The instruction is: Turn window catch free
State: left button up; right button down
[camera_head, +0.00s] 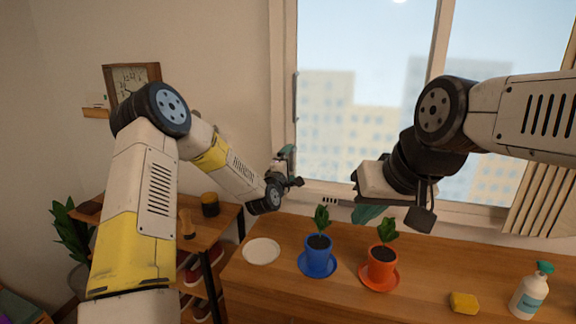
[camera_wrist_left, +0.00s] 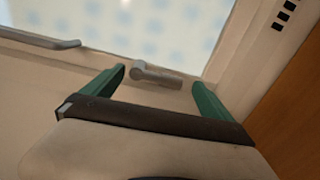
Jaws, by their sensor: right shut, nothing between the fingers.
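The window catch (camera_wrist_left: 160,76) is a small grey lever on the window frame, seen in the left wrist view. My left gripper (camera_wrist_left: 159,84) is open, its two green fingers spread on either side of the catch. I cannot tell whether either finger touches it. In the head view my left gripper (camera_head: 292,165) is at the lower left of the window frame, and the catch is not clearly visible there. My right gripper (camera_head: 368,213) is shut and empty, in front of the window's lower edge, above the plants.
A grey bar handle (camera_head: 295,97) runs up the window frame's left side.

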pick_arm(q)
jog(key=shift+r, duration=0.1)
jog(key=v, duration=0.7)
jog(key=shift+s, duration=0.35)
jog(key=shift+a+r, duration=0.1)
jog(key=s+a+r+m+g+y, duration=0.1)
jog(key=s+a+r+m+g, duration=0.25)
jog(key=s+r+m, duration=0.35)
jog(key=s+a+r+m+g+y, duration=0.25)
jog(key=s+a+m, duration=0.2)
jog(key=s, duration=0.35)
jog(key=s+a+m+g, duration=0.2)
jog(key=s+a, duration=0.1)
jog(key=s, duration=0.8)
jog(key=s+a+r+m+g, duration=0.1)
jog(key=s+a+m+g, duration=0.1)
jog(key=s, duration=0.9)
jog(key=shift+s+a+g, duration=0.4)
jog(key=shift+a+g, duration=0.1)
jog(key=shift+a, duration=0.15)
